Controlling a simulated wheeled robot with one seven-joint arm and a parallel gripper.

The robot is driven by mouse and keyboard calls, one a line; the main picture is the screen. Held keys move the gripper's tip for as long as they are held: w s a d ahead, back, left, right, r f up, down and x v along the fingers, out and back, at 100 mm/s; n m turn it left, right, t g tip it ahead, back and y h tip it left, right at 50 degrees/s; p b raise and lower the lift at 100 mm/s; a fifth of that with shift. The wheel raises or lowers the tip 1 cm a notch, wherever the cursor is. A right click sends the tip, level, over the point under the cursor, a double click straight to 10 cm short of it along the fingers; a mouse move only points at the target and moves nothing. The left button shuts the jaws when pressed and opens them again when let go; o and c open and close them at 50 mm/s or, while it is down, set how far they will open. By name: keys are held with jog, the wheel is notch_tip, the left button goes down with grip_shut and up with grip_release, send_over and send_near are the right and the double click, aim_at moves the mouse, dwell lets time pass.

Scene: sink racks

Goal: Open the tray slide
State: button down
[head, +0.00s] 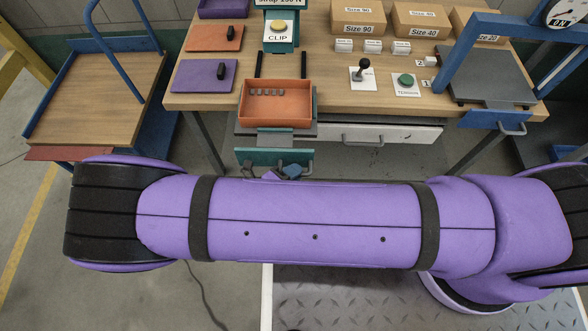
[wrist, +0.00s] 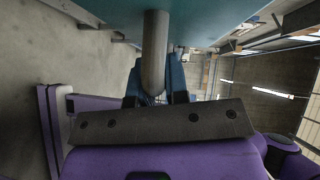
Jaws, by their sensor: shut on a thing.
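The orange tray (head: 275,124) sits on a dark slide plate (head: 243,131) at the front edge of the workbench in the head view. A teal front panel (head: 302,156) hangs below the plate. In the wrist view the teal surface (wrist: 215,20) fills the top, and a grey handle bar (wrist: 155,45) runs down from it. My gripper (wrist: 155,90) has its blue fingers on both sides of this bar and is shut on it. In the head view my purple arm hides most of the gripper and the handle; only bits of the fingers show below the panel.
A grey drawer (head: 390,133) with its own handle lies right of the tray. A clip stand (head: 281,38) rises behind the tray. Purple and orange plates lie left; a lever (head: 363,68) and a green button (head: 406,79) lie right. A blue cart (head: 95,95) stands at the left.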

jog(key=c, duration=1.1)
grip_release()
jog(key=v, duration=1.1)
jog(key=shift+w, duration=0.1)
